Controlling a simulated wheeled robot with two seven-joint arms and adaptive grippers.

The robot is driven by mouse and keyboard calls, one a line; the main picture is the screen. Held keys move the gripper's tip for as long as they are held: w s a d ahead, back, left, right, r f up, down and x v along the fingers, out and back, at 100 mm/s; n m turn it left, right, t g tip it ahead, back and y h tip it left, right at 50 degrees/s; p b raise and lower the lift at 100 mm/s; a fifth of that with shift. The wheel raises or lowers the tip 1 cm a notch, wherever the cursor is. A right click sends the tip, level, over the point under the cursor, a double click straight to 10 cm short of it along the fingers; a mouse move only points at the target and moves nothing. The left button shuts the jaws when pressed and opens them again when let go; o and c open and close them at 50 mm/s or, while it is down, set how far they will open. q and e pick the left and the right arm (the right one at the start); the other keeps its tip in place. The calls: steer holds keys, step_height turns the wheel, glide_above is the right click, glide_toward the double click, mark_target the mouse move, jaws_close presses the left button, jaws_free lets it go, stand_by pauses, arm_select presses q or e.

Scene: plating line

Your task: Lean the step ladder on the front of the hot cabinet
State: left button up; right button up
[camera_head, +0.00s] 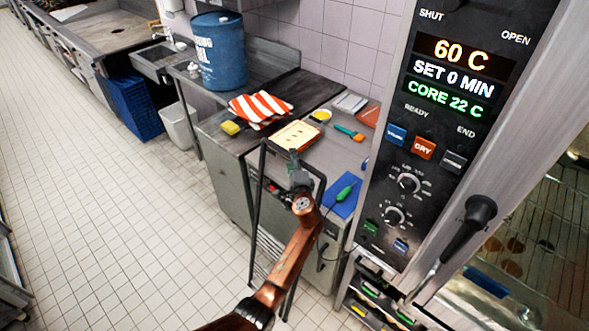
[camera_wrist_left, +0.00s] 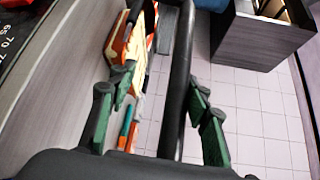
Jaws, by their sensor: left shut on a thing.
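The step ladder (camera_head: 257,215) is a dark tubular frame standing roughly upright in front of the counter in the head view. My left gripper (camera_head: 299,181) is at its upper part, shut on it. In the left wrist view a dark tube of the ladder (camera_wrist_left: 180,75) runs between the green-padded fingers of my left gripper (camera_wrist_left: 162,112). The hot cabinet (camera_head: 400,130) stands at the right, with its lit control panel, black handle and glass door. The ladder is left of the cabinet and apart from its front. The ladder's feet are partly hidden by my arm. My right gripper is out of view.
A blue drum (camera_head: 219,50) stands further back. The tiled floor (camera_head: 130,220) at left is clear.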

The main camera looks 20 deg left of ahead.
arm_select(q)
steer(key=f+v, duration=0.1)
steer(key=v, duration=1)
step_height(320, 180, up, 9)
steer(key=p, duration=0.7)
stand_by(0.4)
stand_by(0.3)
